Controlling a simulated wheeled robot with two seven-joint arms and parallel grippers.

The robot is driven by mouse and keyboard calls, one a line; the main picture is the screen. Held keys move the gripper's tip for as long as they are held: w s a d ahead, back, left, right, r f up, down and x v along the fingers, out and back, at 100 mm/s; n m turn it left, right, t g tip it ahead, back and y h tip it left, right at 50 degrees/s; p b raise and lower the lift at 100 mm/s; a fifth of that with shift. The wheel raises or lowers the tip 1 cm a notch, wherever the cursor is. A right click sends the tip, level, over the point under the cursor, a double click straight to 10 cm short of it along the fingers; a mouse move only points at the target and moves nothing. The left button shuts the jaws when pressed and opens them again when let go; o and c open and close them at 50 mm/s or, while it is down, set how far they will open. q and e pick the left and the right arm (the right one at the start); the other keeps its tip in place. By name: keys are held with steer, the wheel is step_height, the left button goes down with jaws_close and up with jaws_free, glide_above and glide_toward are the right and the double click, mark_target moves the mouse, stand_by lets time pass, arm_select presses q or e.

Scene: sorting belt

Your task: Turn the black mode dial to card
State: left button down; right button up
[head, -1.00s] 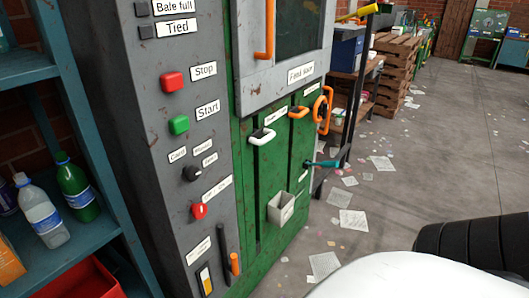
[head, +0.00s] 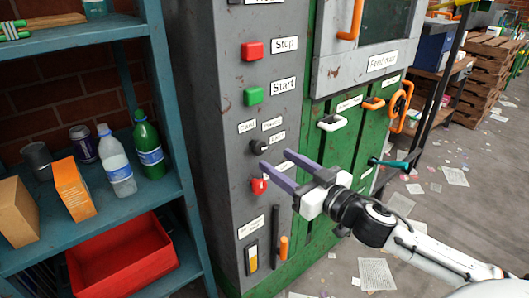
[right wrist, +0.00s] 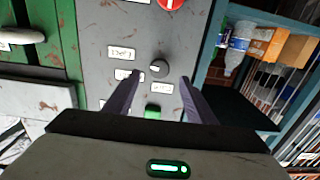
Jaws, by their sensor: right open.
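The black mode dial (head: 258,147) is on the grey control panel, below the green Start button. A small pale mark shows on its right side, away from the Card label (head: 247,127) at its upper left. Two more small labels sit above and to the right of it. My right gripper (head: 275,160) is open and empty, its purple fingers pointing at the panel just below and right of the dial. In the right wrist view the dial (right wrist: 158,68) appears beyond and between the fingertips, with no clear contact. My left gripper is not in view.
The green Start button (head: 257,96) and red Stop button (head: 252,50) are above the dial. A red knob (head: 259,186) is below it, close to the fingers. A blue shelf (head: 160,208) with bottles stands left. White (head: 330,123) and orange handles project at right.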

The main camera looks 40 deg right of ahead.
mark_target(261, 149)
steer(key=shift+w+a, duration=0.2)
steer(key=shift+w, duration=3.1)
steer(key=shift+c, duration=0.4)
steer(key=c, duration=0.9)
steer(key=shift+c, duration=0.2)
